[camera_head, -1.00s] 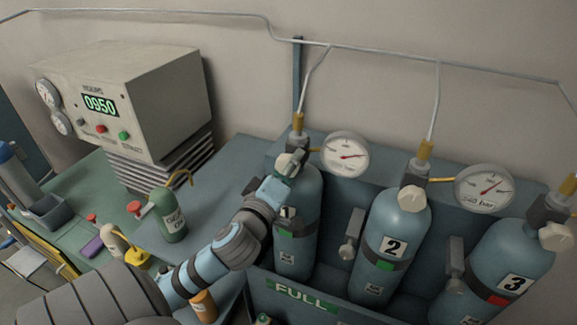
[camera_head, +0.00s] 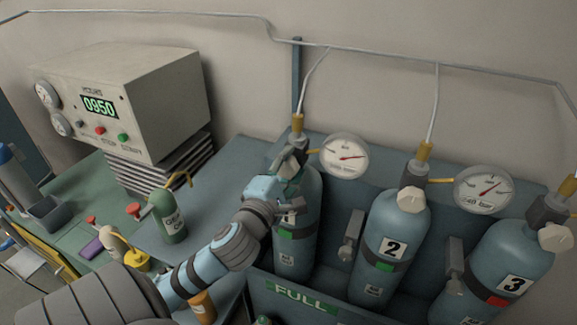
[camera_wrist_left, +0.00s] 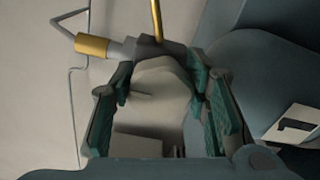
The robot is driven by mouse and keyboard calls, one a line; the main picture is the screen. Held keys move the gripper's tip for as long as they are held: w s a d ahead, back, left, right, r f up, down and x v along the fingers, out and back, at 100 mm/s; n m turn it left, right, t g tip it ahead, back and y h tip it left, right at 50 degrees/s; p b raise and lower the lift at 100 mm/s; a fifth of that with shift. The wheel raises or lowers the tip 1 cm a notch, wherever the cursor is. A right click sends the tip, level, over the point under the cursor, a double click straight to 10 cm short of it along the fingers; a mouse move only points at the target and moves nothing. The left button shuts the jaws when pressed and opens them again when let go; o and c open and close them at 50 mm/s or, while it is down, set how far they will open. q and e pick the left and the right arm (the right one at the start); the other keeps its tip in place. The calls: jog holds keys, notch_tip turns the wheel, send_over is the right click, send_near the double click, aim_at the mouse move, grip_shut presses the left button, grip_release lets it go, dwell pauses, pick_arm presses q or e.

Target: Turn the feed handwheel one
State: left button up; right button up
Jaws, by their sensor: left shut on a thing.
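The handwheel of cylinder one is a pale knob (camera_wrist_left: 163,78) on a dark valve block in the left wrist view. My left gripper (camera_wrist_left: 160,88) is shut on it, with a green-padded finger on each side. In the head view my left gripper (camera_head: 289,166) is at the top of cylinder 1 (camera_head: 309,215) and mostly hides the knob. A gauge (camera_head: 345,155) stands just right of that valve, its red needle pointing right. My right gripper is in neither view.
Cylinder 2 (camera_head: 398,228) and cylinder 3 (camera_head: 508,265) stand to the right with their own pale knobs. Another gauge (camera_head: 485,188) sits between them. A box with a 0950 display (camera_head: 150,95) and a green bottle (camera_head: 169,215) are to the left.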

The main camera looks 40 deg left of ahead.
pick_arm(q)
jog(key=shift+r+n, duration=0.15)
jog(key=shift+n, duration=0.15)
jog(key=o, duration=1.2)
jog(key=shift+w, duration=0.1)
